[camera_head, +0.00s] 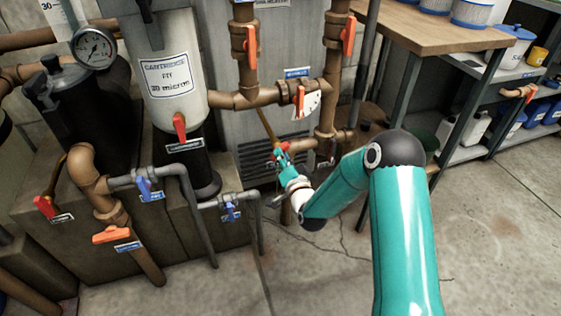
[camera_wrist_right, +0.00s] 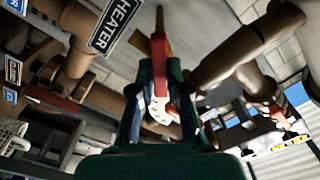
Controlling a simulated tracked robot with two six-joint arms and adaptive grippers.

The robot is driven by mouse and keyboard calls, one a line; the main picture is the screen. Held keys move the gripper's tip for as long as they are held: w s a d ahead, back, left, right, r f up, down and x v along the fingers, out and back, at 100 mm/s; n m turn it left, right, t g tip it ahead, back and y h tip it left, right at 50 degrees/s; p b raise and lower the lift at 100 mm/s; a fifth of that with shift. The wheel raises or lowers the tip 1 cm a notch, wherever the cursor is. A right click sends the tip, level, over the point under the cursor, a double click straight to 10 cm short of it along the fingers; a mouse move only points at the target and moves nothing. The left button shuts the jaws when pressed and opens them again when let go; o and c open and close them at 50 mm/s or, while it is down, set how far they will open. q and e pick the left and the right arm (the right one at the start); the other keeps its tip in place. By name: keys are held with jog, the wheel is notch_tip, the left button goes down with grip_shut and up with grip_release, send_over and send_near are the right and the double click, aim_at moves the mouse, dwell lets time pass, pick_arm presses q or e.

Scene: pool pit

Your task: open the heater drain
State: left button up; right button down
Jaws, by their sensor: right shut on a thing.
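My right gripper (camera_head: 281,160) is at the end of the teal arm, low in front of the grey heater cabinet (camera_head: 228,125). It is shut on a red valve handle (camera_head: 279,147). In the right wrist view this red handle (camera_wrist_right: 160,72) stands between the two dark fingers (camera_wrist_right: 160,95), with a brown tip beyond it. A dark label reading HEATER (camera_wrist_right: 115,25) is at the upper left there. I cannot read a drain label on the held handle. The valve body is largely hidden by the gripper. My left gripper is not in view.
Brown pipes with orange-red levers (camera_head: 300,98) stand above and right of the gripper. A white filter housing (camera_head: 172,75) and grey pipes with blue valves (camera_head: 230,211) are at left. A wooden-topped bench (camera_head: 430,28) is at right. The floor (camera_head: 480,230) at right is clear.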

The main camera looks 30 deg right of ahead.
jog(key=n+b, duration=0.5)
jog(key=n, duration=0.5)
jog(key=shift+f, duration=0.15)
jog(key=c, duration=1)
grip_release()
jog(key=shift+c, duration=0.2)
